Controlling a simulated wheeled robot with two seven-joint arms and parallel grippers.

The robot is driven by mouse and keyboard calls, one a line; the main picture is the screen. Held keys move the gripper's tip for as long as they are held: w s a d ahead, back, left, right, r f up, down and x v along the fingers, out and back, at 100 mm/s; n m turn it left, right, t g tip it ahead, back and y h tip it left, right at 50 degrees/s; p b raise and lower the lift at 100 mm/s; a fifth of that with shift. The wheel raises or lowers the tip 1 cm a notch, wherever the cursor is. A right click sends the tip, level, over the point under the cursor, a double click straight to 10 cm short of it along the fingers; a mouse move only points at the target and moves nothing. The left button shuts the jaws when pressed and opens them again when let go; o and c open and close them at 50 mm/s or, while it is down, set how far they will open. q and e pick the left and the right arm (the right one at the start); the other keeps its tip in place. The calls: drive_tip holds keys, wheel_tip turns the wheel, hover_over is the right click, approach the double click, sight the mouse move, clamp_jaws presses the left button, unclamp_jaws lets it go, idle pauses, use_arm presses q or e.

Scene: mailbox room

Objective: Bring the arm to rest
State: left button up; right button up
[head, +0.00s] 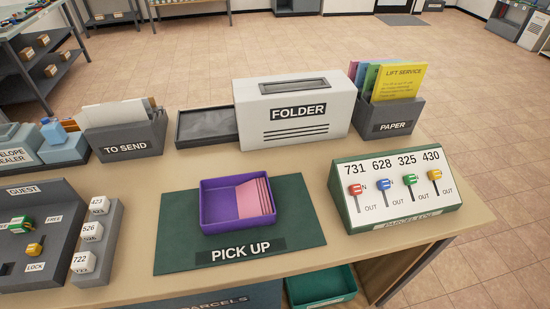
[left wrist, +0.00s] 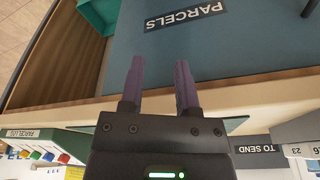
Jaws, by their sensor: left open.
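My left gripper (left wrist: 158,90) shows in the left wrist view with its two dark fingers apart and nothing between them. It is near the front edge of the counter (left wrist: 225,98), with the blue PARCELS surface (left wrist: 245,50) beyond the fingertips. Neither of my grippers shows in the head view. The left wrist view is turned over, so its labels read upside down. The right gripper is in neither view.
On the counter (head: 308,166), a purple tray (head: 212,222) with pink slips sits on the green PICK UP mat (head: 300,215). The parcel log panel (head: 345,205), folder machine (head: 250,115), PAPER holder (head: 390,112) and TO SEND box (head: 125,140) surround it. A green bin (head: 322,288) is below.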

use_arm(q)
drive_tip(key=s+a+f+g, duration=0.1)
drive_tip(key=s+f, duration=0.6)
drive_tip(key=f, duration=0.3)
drive_tip(key=s+a+f+g, duration=0.1)
drive_tip(key=s+a+f, duration=0.1)
drive_tip(key=s+f, duration=0.6)
wheel_tip(320, 180, down, 3)
drive_tip(key=shift+s+m+b, duration=0.25)
drive_tip(key=shift+m+b, duration=0.05)
